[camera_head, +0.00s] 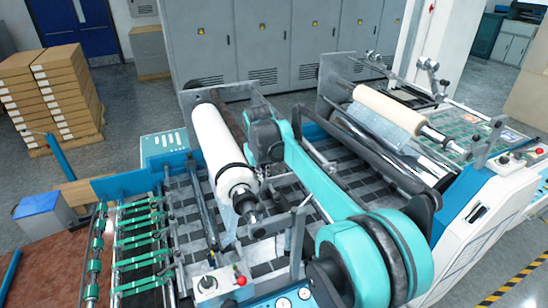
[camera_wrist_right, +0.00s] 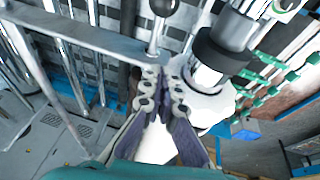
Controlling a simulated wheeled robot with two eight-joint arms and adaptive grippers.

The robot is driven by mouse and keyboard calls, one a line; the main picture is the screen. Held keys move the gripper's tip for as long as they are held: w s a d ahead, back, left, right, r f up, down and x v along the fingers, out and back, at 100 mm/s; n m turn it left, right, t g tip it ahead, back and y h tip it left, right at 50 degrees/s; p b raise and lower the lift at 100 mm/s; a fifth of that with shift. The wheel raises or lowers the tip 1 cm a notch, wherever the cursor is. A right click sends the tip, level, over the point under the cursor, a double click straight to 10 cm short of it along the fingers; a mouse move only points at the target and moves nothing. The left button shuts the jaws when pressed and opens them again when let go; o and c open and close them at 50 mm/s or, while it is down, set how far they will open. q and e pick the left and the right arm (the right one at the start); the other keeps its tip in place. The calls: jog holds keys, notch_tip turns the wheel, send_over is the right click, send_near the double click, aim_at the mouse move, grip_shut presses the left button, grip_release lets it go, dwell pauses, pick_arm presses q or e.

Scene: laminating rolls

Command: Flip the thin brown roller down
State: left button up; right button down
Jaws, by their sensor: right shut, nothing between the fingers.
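A thin dark roller, brownish in the head view (camera_head: 231,118), runs along the right side of the thick white roll (camera_head: 214,140). Its near part is hidden behind my right arm. My right gripper (camera_head: 262,184) is close to the near end of the white roll, partly hidden by its own arm. In the wrist view the right gripper (camera_wrist_right: 164,80) is shut with nothing between its fingers. The white roll's end (camera_wrist_right: 208,98) and black collar (camera_wrist_right: 224,50) are just right of the fingers. My left gripper is not in view.
A round-knobbed lever (camera_wrist_right: 161,8) and a metal bar (camera_wrist_right: 92,36) are close beyond the fingertips. A tan roll (camera_head: 388,108) sits on the machine's right section. Green belts (camera_head: 140,236) are at left. Stacked boxes (camera_head: 52,95) and grey cabinets (camera_head: 268,45) stand behind.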

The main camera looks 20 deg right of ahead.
jog(key=shift+s+a+f, duration=0.2)
jog(key=shift+s+f, duration=0.05)
jog(key=shift+f, duration=0.25)
jog(key=r+p, duration=0.2)
jog(key=r, duration=0.1)
jog(key=r+p, duration=0.2)
jog(key=shift+w+d+r, duration=0.1)
jog(key=shift+w+d, duration=0.1)
jog(key=shift+w, duration=0.15)
jog(key=b+v, duration=0.2)
jog(key=v, duration=0.7)
jog(key=shift+s+a+r, duration=0.3)
jog(key=shift+a, duration=0.1)
